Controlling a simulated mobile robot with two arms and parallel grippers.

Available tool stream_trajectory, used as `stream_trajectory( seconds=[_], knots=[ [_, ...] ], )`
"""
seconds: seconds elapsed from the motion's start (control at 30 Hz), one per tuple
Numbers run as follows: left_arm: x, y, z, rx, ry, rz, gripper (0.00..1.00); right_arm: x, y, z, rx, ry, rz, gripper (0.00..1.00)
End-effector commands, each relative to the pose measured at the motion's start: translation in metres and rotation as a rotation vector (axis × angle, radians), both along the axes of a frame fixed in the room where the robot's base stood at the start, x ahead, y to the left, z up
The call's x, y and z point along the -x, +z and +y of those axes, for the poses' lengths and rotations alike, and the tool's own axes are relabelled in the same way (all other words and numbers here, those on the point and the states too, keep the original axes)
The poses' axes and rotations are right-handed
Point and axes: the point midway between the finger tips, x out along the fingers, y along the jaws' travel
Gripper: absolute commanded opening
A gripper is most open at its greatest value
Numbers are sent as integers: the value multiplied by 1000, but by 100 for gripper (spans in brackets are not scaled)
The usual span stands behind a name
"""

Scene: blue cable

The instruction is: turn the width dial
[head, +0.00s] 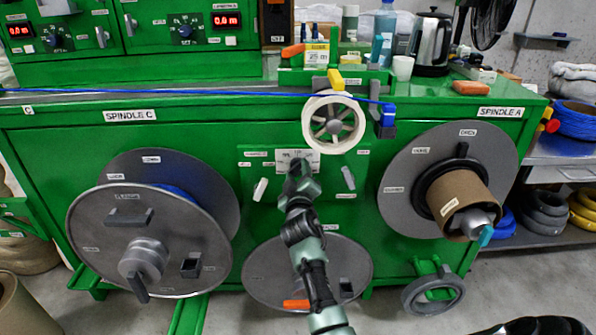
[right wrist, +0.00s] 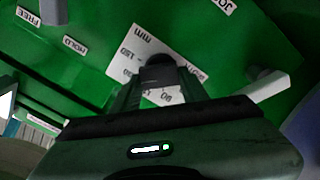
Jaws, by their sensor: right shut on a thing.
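The width dial is on the small green panel in the middle of the machine front. Its white scale plate (head: 308,156) has numbers and "mm" on it, and the plate also shows in the right wrist view (right wrist: 139,45). My right gripper (head: 298,172) reaches up to this plate and covers the dial in the head view. In the right wrist view its two fingers (right wrist: 160,82) are shut on the dark dial knob (right wrist: 158,62). The exact dial reading is hidden. My left gripper is not in view.
Light levers flank the dial, left (head: 260,189) and right (head: 348,178). A white wheel (head: 334,124) and a blue cable (head: 200,94) are above. Spindle C's large grey reel (head: 105,235) is at left. Spindle A's disc (head: 405,165) and a handwheel (head: 433,294) are at right.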

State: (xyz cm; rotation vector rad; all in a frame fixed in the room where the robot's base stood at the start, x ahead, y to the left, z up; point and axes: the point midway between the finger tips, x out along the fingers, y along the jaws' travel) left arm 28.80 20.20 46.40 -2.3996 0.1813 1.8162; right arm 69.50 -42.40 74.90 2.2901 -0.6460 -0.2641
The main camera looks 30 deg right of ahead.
Motion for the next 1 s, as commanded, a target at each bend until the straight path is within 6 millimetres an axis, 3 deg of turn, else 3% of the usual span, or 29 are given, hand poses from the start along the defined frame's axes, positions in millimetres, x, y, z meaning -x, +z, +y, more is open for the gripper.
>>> stream_trajectory(
  seconds=[0.73,0.77,0.8,1.0],
  knots=[
    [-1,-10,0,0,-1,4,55,0,0,-1,82,-1,50,3],
    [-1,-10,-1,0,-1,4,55,0,0,-1,82,-1,50,52],
    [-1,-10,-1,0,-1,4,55,0,0,-1,82,-1,50,63],
    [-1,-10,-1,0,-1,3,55,0,0,0,81,-1,50,65]
  ],
)
